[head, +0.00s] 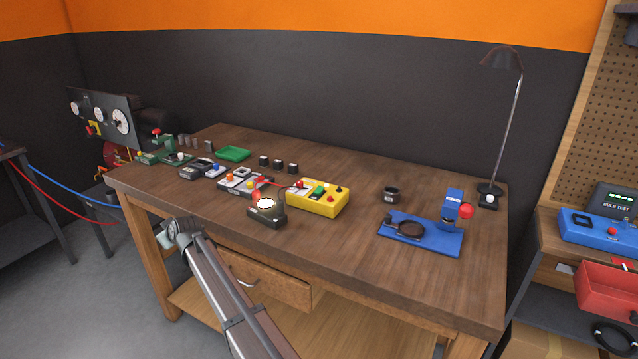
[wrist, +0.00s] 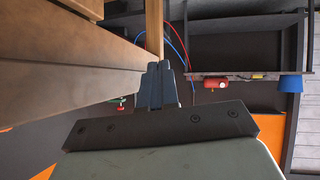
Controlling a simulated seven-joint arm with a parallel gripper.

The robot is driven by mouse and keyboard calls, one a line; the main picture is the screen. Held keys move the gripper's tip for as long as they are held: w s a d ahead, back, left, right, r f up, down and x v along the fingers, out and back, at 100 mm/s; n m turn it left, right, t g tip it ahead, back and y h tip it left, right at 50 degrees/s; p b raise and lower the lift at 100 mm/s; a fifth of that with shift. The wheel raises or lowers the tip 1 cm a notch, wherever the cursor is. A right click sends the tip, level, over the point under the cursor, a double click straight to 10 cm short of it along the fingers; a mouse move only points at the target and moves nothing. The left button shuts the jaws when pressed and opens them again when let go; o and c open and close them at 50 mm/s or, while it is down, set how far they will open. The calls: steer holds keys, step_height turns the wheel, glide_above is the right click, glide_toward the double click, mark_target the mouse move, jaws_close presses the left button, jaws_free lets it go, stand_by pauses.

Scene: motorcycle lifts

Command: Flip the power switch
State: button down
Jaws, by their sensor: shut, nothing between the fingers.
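A yellow box (head: 318,204) stands near the middle of the wooden workbench. It carries a green rocker-like switch (head: 319,192) and red and dark knobs. I cannot tell from the pictures which part is the power switch. A small white switch (head: 488,199) also sits at the foot of the desk lamp. My gripper (head: 164,239) is in front of the bench's front edge at the left, apart from the yellow box. In the wrist view my gripper (wrist: 160,66) has its fingers together and empty, beside the bench's wooden underside or edge.
On the bench are a blue stand (head: 422,237) with a red knob, a small dark cup (head: 391,194), a lit round device (head: 267,213), a green tray (head: 233,154) and a tall lamp (head: 502,60). The bench's front right is clear. A blue box (head: 600,232) stands far right.

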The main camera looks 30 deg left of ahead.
mark_target(321, 188)
steer(key=w+d+r+n+h, duration=0.15)
steer(key=w+d+r, duration=0.35)
steer(key=w+r, duration=0.65)
steer(key=w+d+r+h, duration=0.3)
steer(key=w+d+r, duration=0.1)
steer(key=d, duration=0.6)
steer(key=w+d+r+t+h, duration=0.1)
steer(key=w+d+r+h, duration=0.2)
steer(key=d, duration=0.7)
steer(key=w+d+r+h, duration=0.3)
steer(key=w+d+r, duration=0.3)
steer(key=w+d, duration=0.2)
steer(key=shift+d+r+t, duration=0.3)
steer(key=shift+d+r, duration=0.1)
steer(key=shift+d, duration=0.6)
steer(key=shift+f+m, duration=0.1)
steer(key=shift+m, duration=0.15)
steer(key=x, duration=1.3)
steer(key=shift+w+d+f, duration=0.1)
steer(key=shift+d+f, duration=0.05)
steer(key=shift+f, duration=0.25)
steer(key=shift+w+f, duration=0.1)
